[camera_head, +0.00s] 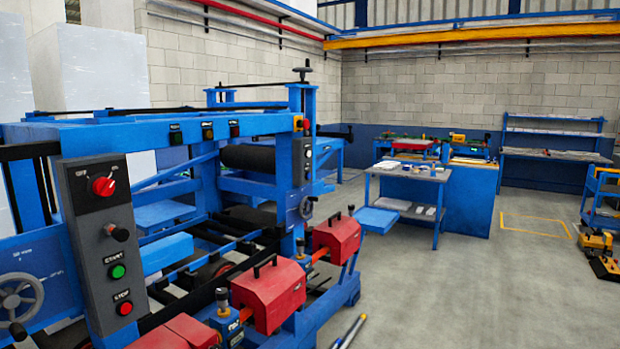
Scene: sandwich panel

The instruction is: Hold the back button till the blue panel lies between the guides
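A blue machine stands at the left. Inside its frame lies a light blue panel (167,252), beside dark rails and rollers that may be the guides (215,258). A second light blue slab (163,214) lies farther back. Whether either lies between guides I cannot tell. A grey control box (100,240) faces me with a red rotary switch (104,187), a black knob (117,232), a green start button (117,271) and a red stop button (124,308). Small buttons (207,130) sit on the top beam. No readable label marks a back button. Neither gripper is in view.
Red housings with black handles (268,294) line the machine's near side. A handwheel (18,297) is at the lower left. A workbench (412,172) stands beyond, and blue shelving (553,140) is against the wall. The grey floor (470,290) at the right is mostly clear.

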